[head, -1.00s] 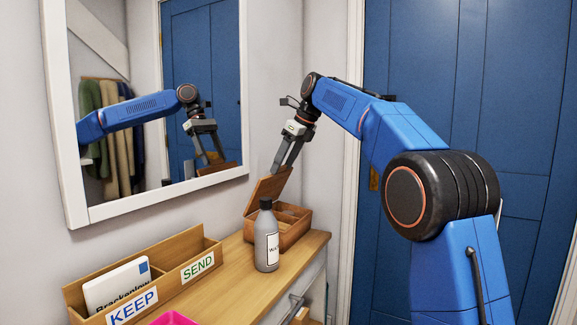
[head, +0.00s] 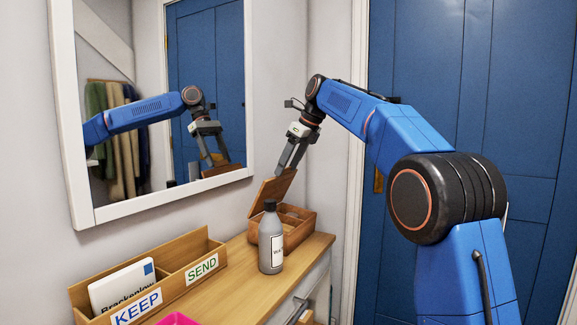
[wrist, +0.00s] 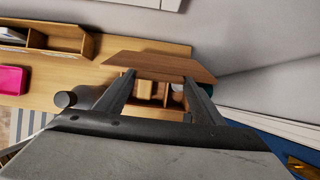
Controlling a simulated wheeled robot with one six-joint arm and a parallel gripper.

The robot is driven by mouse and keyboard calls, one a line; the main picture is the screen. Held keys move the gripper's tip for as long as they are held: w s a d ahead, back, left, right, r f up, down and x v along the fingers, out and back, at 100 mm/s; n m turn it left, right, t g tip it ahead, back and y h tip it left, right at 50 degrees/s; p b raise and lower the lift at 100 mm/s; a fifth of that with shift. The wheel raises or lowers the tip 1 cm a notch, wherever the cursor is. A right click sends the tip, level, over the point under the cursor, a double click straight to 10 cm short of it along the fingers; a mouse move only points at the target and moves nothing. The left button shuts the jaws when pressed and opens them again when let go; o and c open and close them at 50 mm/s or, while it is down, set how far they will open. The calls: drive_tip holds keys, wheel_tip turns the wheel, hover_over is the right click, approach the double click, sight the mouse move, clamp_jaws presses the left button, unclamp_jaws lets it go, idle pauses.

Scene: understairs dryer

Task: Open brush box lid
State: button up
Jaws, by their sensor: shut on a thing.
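The brush box (head: 298,235) is a wooden box at the far end of the wooden top, beside the wall. Its lid (head: 266,193) stands raised and tilted up on the mirror side, and the divided inside of the box shows. My gripper (head: 287,168) points down at the lid's upper edge and is shut on it. In the wrist view the lid (wrist: 160,64) lies across the tips of my gripper (wrist: 160,80), with the open box (wrist: 148,92) between the fingers. The exact finger contact is hard to make out.
A grey bottle (head: 270,242) stands close in front of the box. A wooden KEEP and SEND sorter (head: 218,247) and a pink tray (head: 176,319) are nearer. A framed mirror (head: 82,216) hangs on the left wall; a blue door (head: 430,100) is on the right.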

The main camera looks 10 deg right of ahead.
drive_tip(key=o, duration=1.5)
drive_tip(key=shift+r, duration=0.1)
drive_tip(key=shift+v, duration=8.65)
drive_tip(key=shift+s, duration=0.1)
drive_tip(key=shift+s, duration=0.1)
